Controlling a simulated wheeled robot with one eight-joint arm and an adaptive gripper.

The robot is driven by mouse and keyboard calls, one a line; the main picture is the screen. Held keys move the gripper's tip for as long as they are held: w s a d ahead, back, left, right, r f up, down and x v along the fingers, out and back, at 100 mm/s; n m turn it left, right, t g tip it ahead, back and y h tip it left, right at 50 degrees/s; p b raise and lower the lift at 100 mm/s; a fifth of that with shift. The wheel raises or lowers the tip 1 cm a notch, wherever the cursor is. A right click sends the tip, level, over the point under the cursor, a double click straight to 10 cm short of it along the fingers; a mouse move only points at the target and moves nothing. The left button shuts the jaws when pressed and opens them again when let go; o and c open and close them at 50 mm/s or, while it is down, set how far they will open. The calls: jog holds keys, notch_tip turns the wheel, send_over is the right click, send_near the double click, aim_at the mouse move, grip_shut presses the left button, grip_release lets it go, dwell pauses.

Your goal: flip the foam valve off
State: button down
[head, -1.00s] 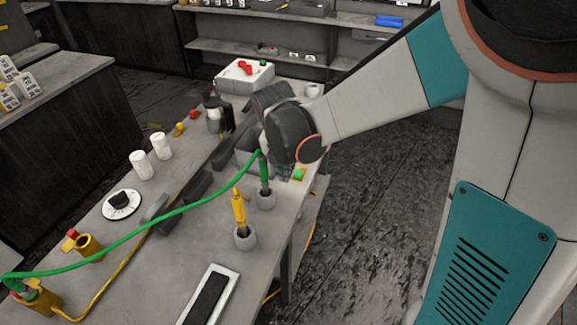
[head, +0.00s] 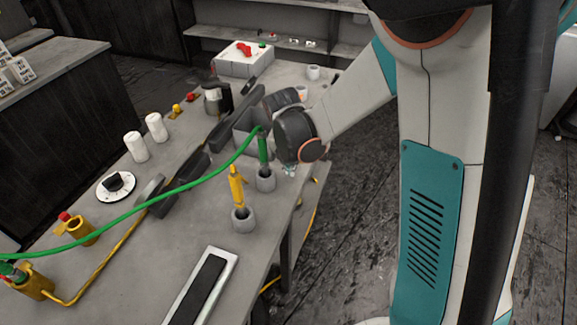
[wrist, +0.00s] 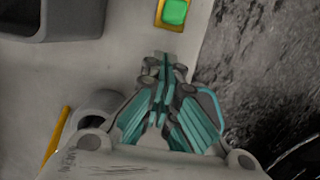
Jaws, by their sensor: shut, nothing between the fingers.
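My gripper (wrist: 165,68) is shut and empty. In the wrist view its fingers point at a green rocker or button in a yellow frame (wrist: 173,12), a short way beyond the tips. This part is on the grey table top close to its edge; I cannot tell whether it is the foam valve. In the head view my wrist hides most of the gripper, whose tips show faintly (head: 290,170). Other valve-like parts are a yellow fitting with a red knob (head: 76,228) and a yellow fitting with a green top (head: 32,280), both at the left front.
A green hose (head: 150,202) crosses the table to a green-handled tool (head: 263,150) in a grey cup, close to my wrist. A yellow tool (head: 237,186) stands in another cup. A white box with red handles (head: 243,60) is at the back. A dark bin (wrist: 55,22) lies beside the gripper.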

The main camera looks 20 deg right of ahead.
jog(key=shift+w+d, duration=0.8)
jog(key=shift+w, duration=0.15)
jog(key=w+d, duration=0.2)
jog(key=w, duration=0.1)
jog(key=shift+s+a, duration=0.1)
